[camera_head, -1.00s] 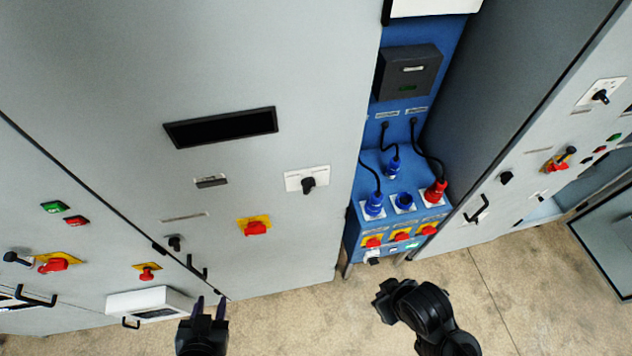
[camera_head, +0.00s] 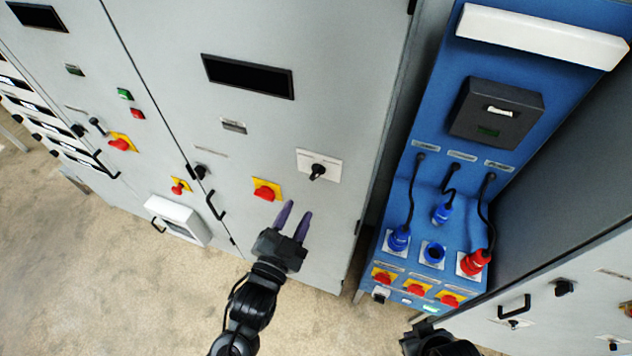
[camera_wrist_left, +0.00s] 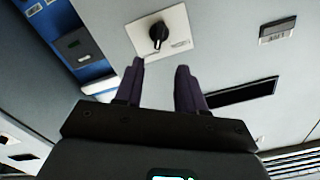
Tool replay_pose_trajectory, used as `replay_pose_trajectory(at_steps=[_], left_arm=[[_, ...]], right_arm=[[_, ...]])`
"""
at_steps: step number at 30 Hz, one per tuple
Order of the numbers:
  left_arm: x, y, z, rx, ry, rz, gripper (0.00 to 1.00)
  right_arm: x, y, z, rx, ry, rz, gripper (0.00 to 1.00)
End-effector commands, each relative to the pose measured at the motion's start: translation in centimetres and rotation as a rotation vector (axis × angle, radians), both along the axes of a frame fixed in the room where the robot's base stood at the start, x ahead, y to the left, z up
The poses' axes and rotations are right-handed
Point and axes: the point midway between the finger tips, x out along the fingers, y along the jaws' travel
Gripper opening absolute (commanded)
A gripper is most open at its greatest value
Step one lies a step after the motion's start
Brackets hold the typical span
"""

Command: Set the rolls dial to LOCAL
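A black rotary dial (camera_head: 318,171) sits on a white plate on the grey cabinet door; its lettering is too small to read. In the left wrist view the dial (camera_wrist_left: 158,35) stands beyond the fingertips, roughly between their lines, with its pointer tilted. My left gripper (camera_head: 297,213) is below and slightly left of the dial in the head view. Its two dark purple fingers are apart, with nothing between them, and not touching the dial. My right gripper (camera_head: 425,338) is partly cut off at the bottom edge; its fingers cannot be made out.
A red-and-yellow switch (camera_head: 266,190) is left of the dial, close to my left gripper. A door handle (camera_head: 215,206) sticks out further left. Blue and red plugs with cables (camera_head: 473,262) hang on the blue panel (camera_head: 425,205) at right. The floor in front is clear.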

Motion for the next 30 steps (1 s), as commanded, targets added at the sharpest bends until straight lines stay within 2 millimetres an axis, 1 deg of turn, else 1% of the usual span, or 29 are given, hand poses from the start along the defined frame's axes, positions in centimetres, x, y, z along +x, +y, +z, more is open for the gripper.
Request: replay_pose_trajectory(at_steps=[6, 15, 18, 24, 30], left_arm=[[2.5, -1.0, 0.5, -0.003, -0.004, 0.0, 0.39], [6.9, -2.8, 0.5, -0.002, -0.004, 0.0, 0.39], [8.1, -3.3, 0.4, -0.002, -0.003, 0.0, 0.39], [9.4, -3.9, 0.3, -0.003, -0.003, -0.001, 0.39], [9.6, -4.0, 0.2, -0.003, -0.002, -0.002, 0.39]], right_arm=[[0.1, 0.0, 0.9, 0.004, -0.001, -0.005, 0.0], [0.0, -0.3, 2.1, -0.006, -0.001, -0.001, 0.0], [0.0, -0.4, 2.3, -0.011, -0.001, 0.002, 0.0], [0.0, -0.4, 2.6, -0.013, -0.001, 0.003, 0.0], [0.0, -0.4, 2.6, -0.011, -0.001, 0.002, 0.0]])
